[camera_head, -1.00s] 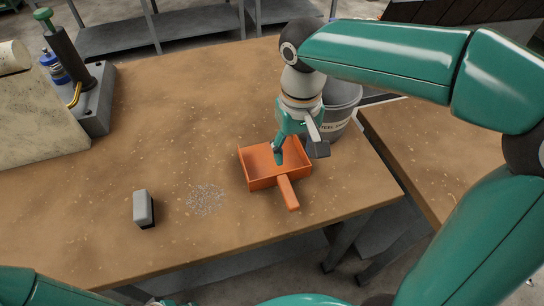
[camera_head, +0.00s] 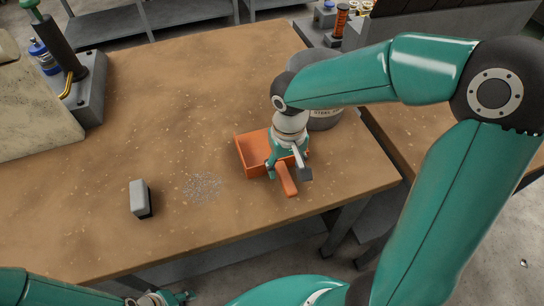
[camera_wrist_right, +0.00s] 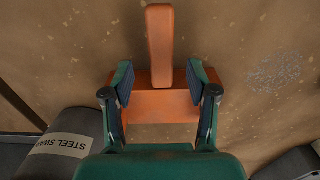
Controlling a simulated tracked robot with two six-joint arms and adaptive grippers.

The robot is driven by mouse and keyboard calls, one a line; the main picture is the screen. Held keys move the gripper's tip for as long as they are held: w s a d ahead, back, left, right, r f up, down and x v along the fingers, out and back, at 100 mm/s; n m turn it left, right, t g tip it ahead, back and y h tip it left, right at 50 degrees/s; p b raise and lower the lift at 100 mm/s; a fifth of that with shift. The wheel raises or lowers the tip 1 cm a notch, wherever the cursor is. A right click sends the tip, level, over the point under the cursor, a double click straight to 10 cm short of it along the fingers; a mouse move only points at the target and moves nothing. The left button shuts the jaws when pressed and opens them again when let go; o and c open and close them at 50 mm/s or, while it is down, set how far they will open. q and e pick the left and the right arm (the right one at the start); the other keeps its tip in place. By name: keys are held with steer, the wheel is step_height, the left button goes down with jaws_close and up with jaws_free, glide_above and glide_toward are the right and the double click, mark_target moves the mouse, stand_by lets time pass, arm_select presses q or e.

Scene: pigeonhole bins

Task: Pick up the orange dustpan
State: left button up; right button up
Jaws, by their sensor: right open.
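The orange dustpan (camera_head: 252,152) lies on the brown workbench, its handle (camera_head: 287,180) pointing toward the front edge. My right gripper (camera_head: 287,174) is open directly above it, with one finger on each side of the handle's base. In the right wrist view the open fingers (camera_wrist_right: 160,82) straddle the place where the handle (camera_wrist_right: 160,45) meets the pan (camera_wrist_right: 160,105); I cannot tell whether they touch it. Part of the pan is hidden by my right gripper. My left gripper (camera_head: 165,299) is low at the bottom edge, mostly cut off, its jaws unclear.
A bin labelled steel swarf (camera_head: 325,105) stands close behind my right gripper. A pile of metal shavings (camera_head: 202,187) and a grey block (camera_head: 140,198) lie left of the dustpan. A grey-based device (camera_head: 88,95) stands at the far left. The bench middle is clear.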

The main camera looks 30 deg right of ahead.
mark_target(283, 172)
steer(key=f, duration=0.4)
steer(key=shift+w+f, duration=0.25)
steer(key=shift+w, duration=0.15)
jaws_close()
